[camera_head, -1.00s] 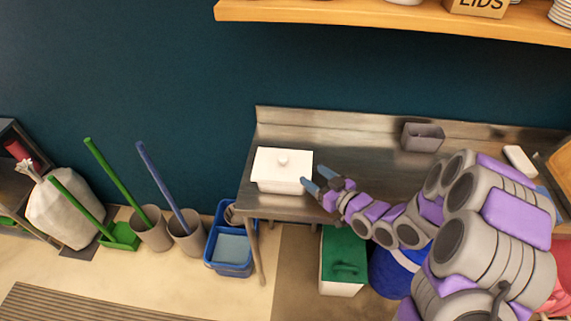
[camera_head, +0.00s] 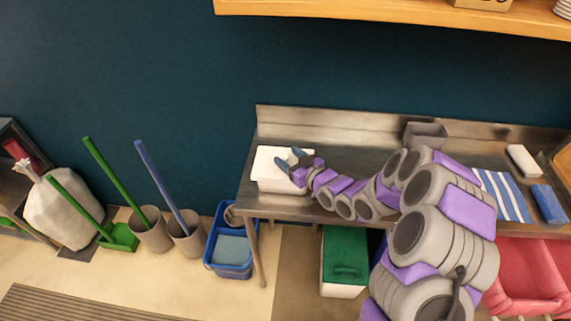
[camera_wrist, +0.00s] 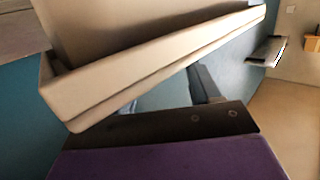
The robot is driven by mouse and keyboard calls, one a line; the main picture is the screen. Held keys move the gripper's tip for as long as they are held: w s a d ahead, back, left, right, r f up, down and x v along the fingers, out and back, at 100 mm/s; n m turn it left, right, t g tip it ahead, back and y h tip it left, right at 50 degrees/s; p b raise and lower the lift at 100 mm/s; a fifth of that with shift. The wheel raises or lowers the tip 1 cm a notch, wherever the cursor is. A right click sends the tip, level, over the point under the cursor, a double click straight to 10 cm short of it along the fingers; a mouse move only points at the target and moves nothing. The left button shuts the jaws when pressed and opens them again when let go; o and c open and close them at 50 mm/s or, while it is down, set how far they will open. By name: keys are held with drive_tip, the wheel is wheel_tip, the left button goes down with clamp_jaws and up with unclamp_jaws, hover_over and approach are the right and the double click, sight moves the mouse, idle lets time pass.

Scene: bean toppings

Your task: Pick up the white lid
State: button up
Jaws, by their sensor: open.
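The white lid (camera_head: 267,160) sits on a white rectangular container (camera_head: 275,185) at the left end of the metal table. The lid's knob is hidden behind the fingers in the head view. In the wrist view, a pale rim (camera_wrist: 150,75) crosses close in front of the camera, probably the lid's or container's edge. I cannot tell whether the fingers touch the lid.
The metal table (camera_head: 330,160) has a raised back edge. A grey bin (camera_head: 425,136), a striped cloth (camera_head: 503,196), a blue item (camera_head: 548,204) and a white block (camera_head: 522,160) stand to the right. A wooden shelf (camera_head: 400,18) hangs above.

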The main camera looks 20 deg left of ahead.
sight(281, 154)
drive_tip(key=x, duration=0.4)
drive_tip(key=shift+s+a+f+b, duration=0.15)
drive_tip(key=shift+a+f+b, duration=0.15)
drive_tip(key=shift+a+b, duration=0.15)
drive_tip(key=shift+d+r, duration=0.15)
drive_tip(key=shift+d, duration=0.35)
drive_tip(key=shift+c, duration=0.3)
drive_tip(key=shift+a, duration=0.5)
drive_tip(key=c, duration=0.7)
drive_tip(key=shift+d, duration=0.15)
drive_tip(key=c, duration=0.3)
drive_tip(key=shift+d, duration=0.2)
